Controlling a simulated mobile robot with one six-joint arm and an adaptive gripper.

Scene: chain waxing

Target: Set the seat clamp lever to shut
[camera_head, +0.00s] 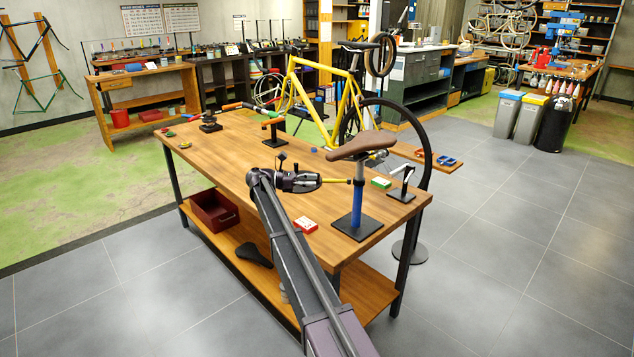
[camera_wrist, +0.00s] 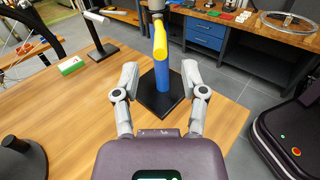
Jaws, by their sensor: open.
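The seat stand has a blue tube (camera_head: 356,207) on a square black base, with a brown saddle (camera_head: 361,146) on top. The yellow seat clamp lever (camera_head: 336,181) sticks out sideways from the top of the blue tube, toward my gripper (camera_head: 312,180). In the wrist view the lever (camera_wrist: 159,42) points toward the camera above the blue tube (camera_wrist: 168,88). My gripper (camera_wrist: 161,72) is open and empty. Its two fingers are spread to either side of the lever and tube in that view; I see no contact. The clamp itself is mostly hidden behind the lever in the wrist view.
The stand is near the right end of the wooden workbench (camera_head: 232,150). A green box (camera_head: 381,183) and a small black stand with a white lever (camera_head: 404,182) are beyond it. A red box (camera_head: 305,225) lies near the front edge. A yellow bicycle (camera_head: 325,88) stands behind.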

